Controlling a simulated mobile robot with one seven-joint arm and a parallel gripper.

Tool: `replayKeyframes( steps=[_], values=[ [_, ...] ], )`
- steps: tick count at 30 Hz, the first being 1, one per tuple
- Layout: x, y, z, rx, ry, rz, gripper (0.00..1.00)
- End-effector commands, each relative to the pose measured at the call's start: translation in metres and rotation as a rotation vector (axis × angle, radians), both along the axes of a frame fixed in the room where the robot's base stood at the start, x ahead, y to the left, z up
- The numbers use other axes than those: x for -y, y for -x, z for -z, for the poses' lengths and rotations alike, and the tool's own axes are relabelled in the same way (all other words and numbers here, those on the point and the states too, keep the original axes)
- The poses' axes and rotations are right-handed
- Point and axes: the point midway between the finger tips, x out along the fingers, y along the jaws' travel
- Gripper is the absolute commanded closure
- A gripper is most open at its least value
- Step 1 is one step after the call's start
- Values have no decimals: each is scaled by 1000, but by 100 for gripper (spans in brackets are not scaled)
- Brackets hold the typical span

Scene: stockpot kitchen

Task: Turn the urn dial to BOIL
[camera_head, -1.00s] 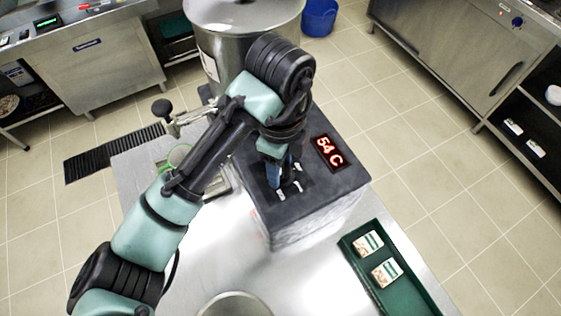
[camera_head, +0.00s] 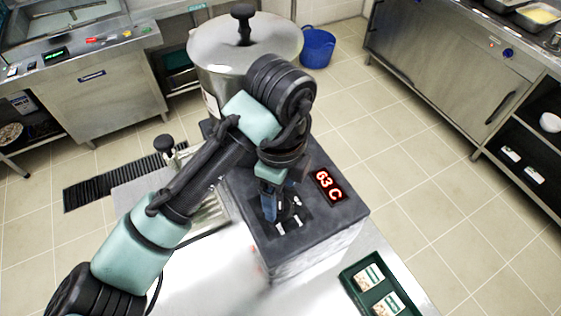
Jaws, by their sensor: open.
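The urn (camera_head: 222,72) is a large steel pot with a lid and a black knob, on a dark base box (camera_head: 335,218). A red display (camera_head: 327,185) on the base reads 63 C. My gripper (camera_head: 272,215) is open and points down at the dial panel (camera_head: 293,226) on the base top, which has small white marks. The dial is mostly hidden by my gripper, so I cannot tell its setting or whether the fingers touch it.
A green tray (camera_head: 347,284) with two small boxes lies on the steel table (camera_head: 215,275), right of the base. A black-knobbed tap lever (camera_head: 164,144) sticks out at the left. A blue bucket (camera_head: 317,48) stands on the floor behind.

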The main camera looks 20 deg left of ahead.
Motion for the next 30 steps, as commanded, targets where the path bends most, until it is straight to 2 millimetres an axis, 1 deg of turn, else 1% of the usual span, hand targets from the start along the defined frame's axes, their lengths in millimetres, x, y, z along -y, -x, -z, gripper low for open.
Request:
replayKeyframes(
  steps=[1, 6, 12, 15, 21, 30],
  values=[
    [-2, -1, -14, 4, -7, 1, 18],
    [-1, -1, -49, 4, -7, 1, 18],
    [-1, -1, -81, 3, -5, 2, 18],
    [0, -1, -92, 3, -3, 1, 18],
    [0, 0, -100, 1, 0, 2, 18],
    [0, 0, -100, 1, 1, 1, 18]
  ],
)
